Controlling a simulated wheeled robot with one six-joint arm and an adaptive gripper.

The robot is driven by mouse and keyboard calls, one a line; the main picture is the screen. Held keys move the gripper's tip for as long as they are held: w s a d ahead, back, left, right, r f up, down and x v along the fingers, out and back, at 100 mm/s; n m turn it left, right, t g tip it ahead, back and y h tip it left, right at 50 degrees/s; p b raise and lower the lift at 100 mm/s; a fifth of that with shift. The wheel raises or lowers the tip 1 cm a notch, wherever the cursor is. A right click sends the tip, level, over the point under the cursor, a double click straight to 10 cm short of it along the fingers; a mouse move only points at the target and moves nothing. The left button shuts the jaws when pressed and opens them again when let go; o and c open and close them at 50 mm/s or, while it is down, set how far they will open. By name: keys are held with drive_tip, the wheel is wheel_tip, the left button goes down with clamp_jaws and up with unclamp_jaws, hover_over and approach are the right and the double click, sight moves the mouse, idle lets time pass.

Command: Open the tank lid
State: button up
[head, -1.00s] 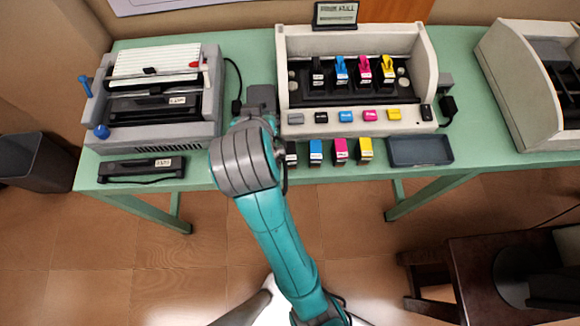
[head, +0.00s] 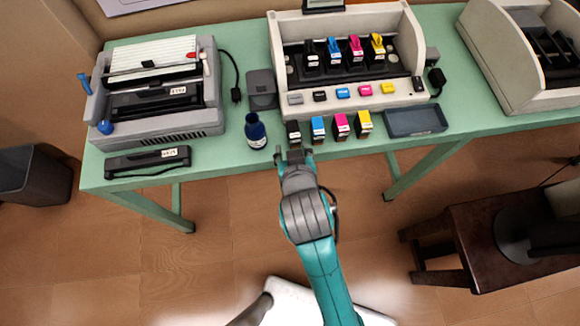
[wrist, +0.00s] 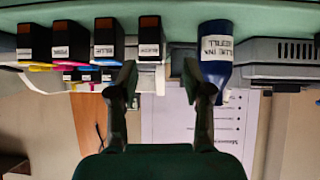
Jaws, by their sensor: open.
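The tanks stand in a row in the cream printer (head: 290,40): a black tank (head: 312,62), a blue tank (head: 334,52), a magenta tank (head: 355,50) and a yellow tank (head: 378,46). Whether each lid is open or closed is too small to tell. My gripper (head: 295,157) is open and empty at the table's front edge, in front of the black cartridge (head: 293,133), well short of the tanks. In the upside-down wrist view my gripper (wrist: 160,80) has its fingers apart, with the black cartridge (wrist: 150,40) and a dark blue refill bottle (wrist: 216,50) beyond.
The refill bottle (head: 255,132) stands left of my gripper, near the front edge. Blue, magenta and yellow cartridges (head: 341,126) stand along the printer's front. A dark tray (head: 416,120) lies right of them.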

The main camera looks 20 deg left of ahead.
drive_tip(key=shift+s+d+f, duration=0.95)
drive_tip(key=shift+d, duration=0.1)
